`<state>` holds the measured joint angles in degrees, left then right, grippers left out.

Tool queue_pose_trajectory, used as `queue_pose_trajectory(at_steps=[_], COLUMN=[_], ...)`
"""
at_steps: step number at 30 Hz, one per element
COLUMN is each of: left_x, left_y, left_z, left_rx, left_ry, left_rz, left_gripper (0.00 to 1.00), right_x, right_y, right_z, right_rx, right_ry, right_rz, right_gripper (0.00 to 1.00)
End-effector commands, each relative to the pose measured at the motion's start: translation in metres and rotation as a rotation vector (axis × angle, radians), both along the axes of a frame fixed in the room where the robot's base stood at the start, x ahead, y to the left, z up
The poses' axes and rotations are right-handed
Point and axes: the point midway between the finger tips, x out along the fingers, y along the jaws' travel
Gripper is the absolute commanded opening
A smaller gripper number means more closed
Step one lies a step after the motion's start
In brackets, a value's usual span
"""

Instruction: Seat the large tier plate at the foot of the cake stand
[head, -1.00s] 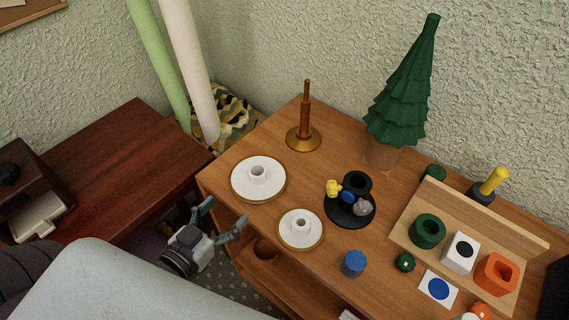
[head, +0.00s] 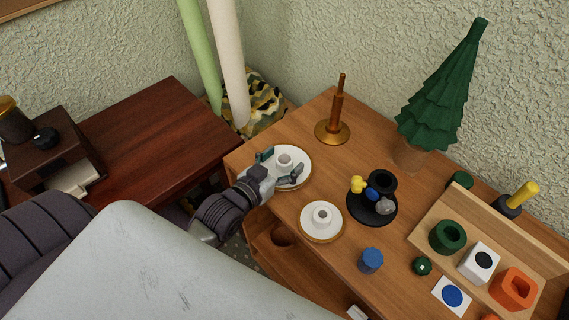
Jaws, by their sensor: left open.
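The large tier plate (head: 301,159) is white with a gold rim and a raised central hub. It lies flat on the wooden cabinet top near its left edge. The cake stand (head: 334,128) is a bronze post on a round foot, upright behind the plate and to its right; its post is bare. My left gripper (head: 281,167) is open, reaching over the near left part of the large plate with its fingers either side of the hub. I cannot tell whether they touch it. A smaller tier plate (head: 309,231) lies nearer the front. My right gripper is not in view.
A black round stand (head: 371,214) with small yellow, blue and grey pieces is to the right. A green tree (head: 440,110) in a pot stands behind. A wooden rack (head: 468,225) with shaped blocks and a blue cylinder (head: 370,260) are at right. Wood between plate and stand is clear.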

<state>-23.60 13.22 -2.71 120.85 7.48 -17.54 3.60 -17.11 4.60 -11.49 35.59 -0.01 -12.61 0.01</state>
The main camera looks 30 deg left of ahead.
Motion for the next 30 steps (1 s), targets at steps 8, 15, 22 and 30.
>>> queue_pose_trajectory(at_steps=[8,15,22,30], left_x=[0.0078,0.0077,0.0076,0.0079], left_y=[-0.0013,-0.0012,-0.0012,-0.0012], left_z=[-0.0023,-0.002,-0.0019,0.0011], left_rx=[0.0,0.0,0.0,0.0], left_ry=[0.001,0.001,0.0,-0.003], left_rz=[0.0,0.0,0.0,0.0], left_gripper=[0.78,0.46,0.08,0.04], right_x=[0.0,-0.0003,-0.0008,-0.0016], right_y=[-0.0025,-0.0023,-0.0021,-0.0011], right_z=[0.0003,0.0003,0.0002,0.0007], right_rx=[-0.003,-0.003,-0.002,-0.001], right_ry=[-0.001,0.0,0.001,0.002], right_rz=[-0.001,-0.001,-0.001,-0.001], right_gripper=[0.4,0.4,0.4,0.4])
